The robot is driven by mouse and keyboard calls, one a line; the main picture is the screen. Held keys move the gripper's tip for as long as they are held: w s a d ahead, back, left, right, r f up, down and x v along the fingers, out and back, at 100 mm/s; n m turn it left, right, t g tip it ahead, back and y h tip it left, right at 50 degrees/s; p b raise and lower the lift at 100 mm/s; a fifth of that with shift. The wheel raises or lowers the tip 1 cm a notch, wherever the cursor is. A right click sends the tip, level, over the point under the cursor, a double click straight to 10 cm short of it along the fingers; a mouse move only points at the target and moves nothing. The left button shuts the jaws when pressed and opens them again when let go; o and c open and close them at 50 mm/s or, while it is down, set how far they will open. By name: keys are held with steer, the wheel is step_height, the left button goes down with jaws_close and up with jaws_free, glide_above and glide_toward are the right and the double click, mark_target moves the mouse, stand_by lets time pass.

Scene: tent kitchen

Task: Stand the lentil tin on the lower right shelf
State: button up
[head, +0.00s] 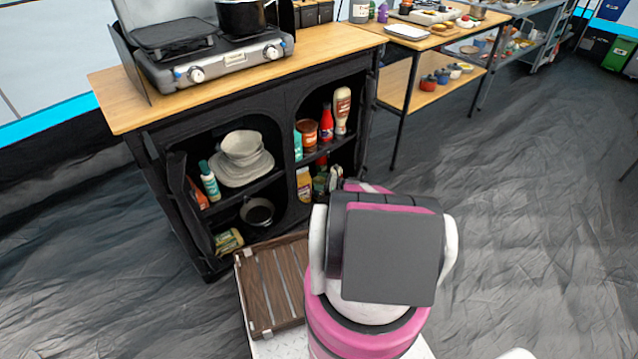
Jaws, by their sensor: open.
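The black camp cabinet (224,128) has two open arched bays. Its lower right shelf holds a yellow-labelled jar (304,184) at the left and several small items beside it, partly hidden by my arm. The upper right shelf (320,152) holds a teal pack (298,145), an orange-brown jar or tin (307,134), a red bottle (326,122) and a cream bottle (342,110). I cannot tell which item, if any, is the lentil tin. My pink and white arm reaches toward the right bay. My gripper is hidden behind it.
A brown slatted crate (272,284) sits low in front of the cabinet, left of my arm. A stove (215,62) and dark pot (241,16) stand on the wooden top (115,92). A two-level table (402,72) stands behind right. The right floor is clear.

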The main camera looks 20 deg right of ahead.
steer(key=v, duration=1.1)
steer(key=shift+s+d, duration=0.2)
